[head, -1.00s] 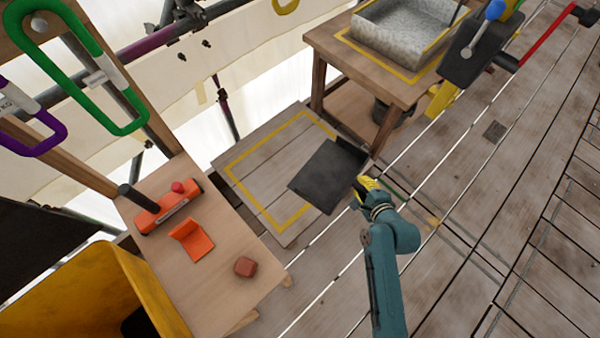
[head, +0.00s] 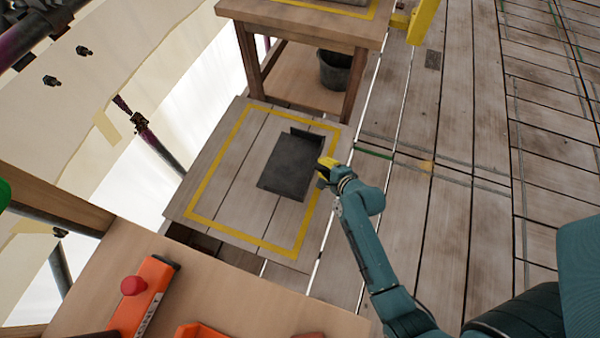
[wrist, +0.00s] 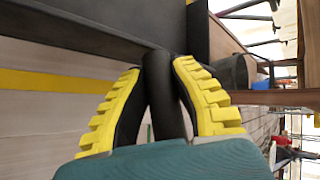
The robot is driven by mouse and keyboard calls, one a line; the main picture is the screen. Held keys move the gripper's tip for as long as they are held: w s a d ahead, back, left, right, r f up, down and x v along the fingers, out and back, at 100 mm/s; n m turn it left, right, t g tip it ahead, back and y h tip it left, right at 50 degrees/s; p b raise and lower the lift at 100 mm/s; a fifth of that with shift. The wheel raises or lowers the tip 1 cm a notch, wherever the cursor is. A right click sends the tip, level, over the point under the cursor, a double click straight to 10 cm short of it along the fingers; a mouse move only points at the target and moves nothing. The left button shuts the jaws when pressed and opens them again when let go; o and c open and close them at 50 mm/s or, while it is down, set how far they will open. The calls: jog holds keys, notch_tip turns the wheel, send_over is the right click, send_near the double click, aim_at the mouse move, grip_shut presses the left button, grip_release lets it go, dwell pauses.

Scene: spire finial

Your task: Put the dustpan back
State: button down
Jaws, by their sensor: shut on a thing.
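The dark grey dustpan (head: 287,168) is over the wooden platform with the yellow outlined square (head: 203,190). In the head view it appears within the yellow outline, near its right side. Whether it touches the boards is hard to tell. My gripper (head: 326,168) is at the dustpan's right side, shut on its handle. In the wrist view the yellow-padded fingers of my gripper (wrist: 160,95) close around the dark round handle (wrist: 165,100). The dustpan's dark body (wrist: 80,35) fills the upper left there, with a yellow line below it.
A wooden table (head: 300,22) stands beyond the platform, with a dark bucket (head: 336,70) on its lower shelf. A workbench (head: 215,300) with an orange tool (head: 143,298) is at the front left. Plank floor (head: 450,200) lies open to the right.

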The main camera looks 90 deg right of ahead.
notch_tip(320, 180, down, 9)
jog(key=b, duration=0.5)
jog(key=shift+s, duration=0.1)
jog(key=shift+r, duration=0.2)
jog(key=shift+f, duration=0.1)
jog(key=c, duration=1)
grip_release()
jog(key=shift+s+a+r, duration=0.1)
jog(key=shift+a+r, duration=0.15)
jog(key=shift+r, duration=0.05)
jog(key=p+v, duration=0.6)
jog(key=v, duration=0.5)
jog(key=shift+s+a, duration=0.1)
jog(key=shift+a, duration=0.1)
